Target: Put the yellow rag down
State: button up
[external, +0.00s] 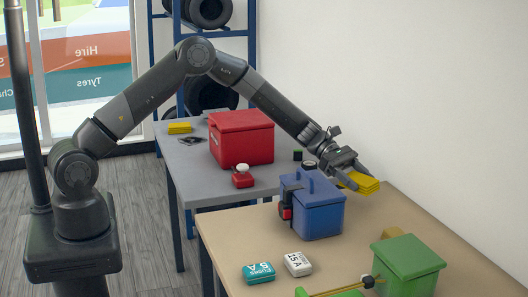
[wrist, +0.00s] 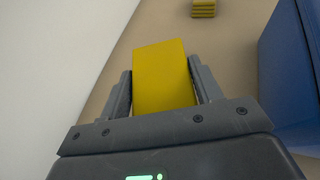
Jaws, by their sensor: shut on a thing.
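My gripper (external: 352,178) is shut on a yellow rag (wrist: 162,78). In the wrist view the rag is a flat yellow block between the two fingers (wrist: 164,90), sticking out past their tips. In the external view yellow cloth (external: 364,183) shows at the fingertips, behind and right of the blue box (external: 318,217), over the far side of the tan table (external: 345,263). A layered yellow stack (wrist: 203,8) lies on the tan surface ahead of the rag in the wrist view, apart from it. I cannot tell how high the rag is above the table.
The blue box also stands close on the right in the wrist view (wrist: 293,75). A white wall (wrist: 60,60) is on the left there. A green box (external: 408,265) and teal and white blocks (external: 259,272) are nearer. A grey table (external: 190,170) holds a red box (external: 241,137) and yellow cloth (external: 180,127).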

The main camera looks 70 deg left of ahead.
aim_at(356, 201)
jog(key=shift+f, duration=2.15)
jog(key=o, duration=0.9)
jog(key=shift+f, duration=0.1)
jog(key=shift+o, duration=0.2)
